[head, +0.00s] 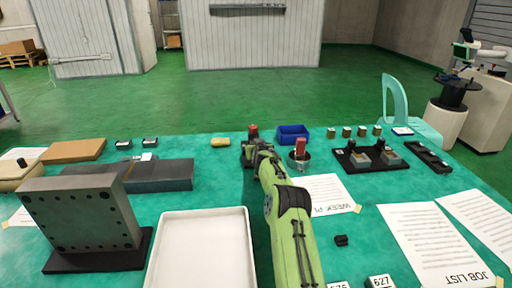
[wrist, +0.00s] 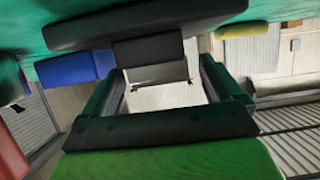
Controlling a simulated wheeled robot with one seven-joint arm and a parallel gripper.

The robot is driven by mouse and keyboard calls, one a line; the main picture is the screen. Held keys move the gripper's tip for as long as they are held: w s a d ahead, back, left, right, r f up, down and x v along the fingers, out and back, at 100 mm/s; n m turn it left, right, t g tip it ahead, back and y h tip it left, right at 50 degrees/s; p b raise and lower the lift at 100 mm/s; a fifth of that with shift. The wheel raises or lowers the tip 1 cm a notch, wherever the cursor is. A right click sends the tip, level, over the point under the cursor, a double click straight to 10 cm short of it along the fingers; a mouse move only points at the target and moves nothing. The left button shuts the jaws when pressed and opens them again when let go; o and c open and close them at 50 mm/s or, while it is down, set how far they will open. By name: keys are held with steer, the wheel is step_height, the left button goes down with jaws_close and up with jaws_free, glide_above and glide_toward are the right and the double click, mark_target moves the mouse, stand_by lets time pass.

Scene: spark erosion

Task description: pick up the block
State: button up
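My gripper (head: 256,148) is at the end of my green arm, over the far middle of the table. In the wrist view, where the table is at the top, my gripper (wrist: 162,70) is open. Its two dark fingers stand apart on either side of a dark block (wrist: 147,48) with a pale grey face, which sits against a wider dark base (wrist: 150,20). I cannot tell whether a finger touches it. In the head view a reddish-brown block (head: 253,131) shows just beyond my gripper; its lower part is hidden. I cannot tell if these are the same block.
A blue bin (head: 292,134) and a cup (head: 299,160) with a red-handled thing stand right of my gripper. A yellow sponge (head: 220,141) lies left. A white tray (head: 205,250) and large grey steel block (head: 82,215) are nearer. Several small blocks (head: 347,132) stand back right.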

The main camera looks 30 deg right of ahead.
steer(key=c, duration=1.5)
steer(key=shift+r, duration=0.15)
steer(key=shift+r, duration=0.1)
